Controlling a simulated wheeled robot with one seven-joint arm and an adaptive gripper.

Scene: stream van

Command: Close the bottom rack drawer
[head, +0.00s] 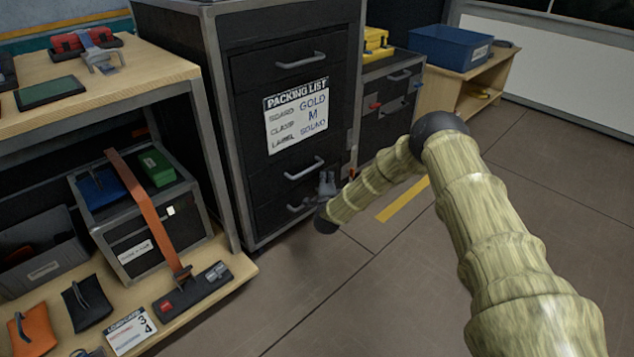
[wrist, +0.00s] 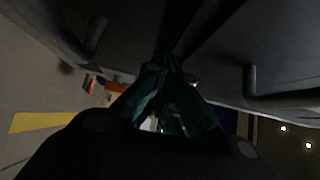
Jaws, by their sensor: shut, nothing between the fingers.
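The dark rack (head: 240,100) stands in the middle of the head view, with a metal frame and stacked drawers. Its bottom drawer (head: 268,218) is at floor level, with a grey bar handle (head: 299,205). I cannot tell how far its front stands out from the rack. My gripper (head: 327,175) is low in front of the rack's right side, close beside the bottom handle. It is shut and empty. In the wrist view my gripper (wrist: 167,64) points at a dark panel, with a bar handle (wrist: 95,37) on the left and another handle (wrist: 252,88) on the right. Contact is unclear.
A drawer above has its own handle (head: 304,168). A packing list (head: 297,116) is fixed to the rack. A wooden shelf unit (head: 190,72) stands left. A smaller cabinet (head: 385,110) stands right. Open floor (head: 360,285) lies in front.

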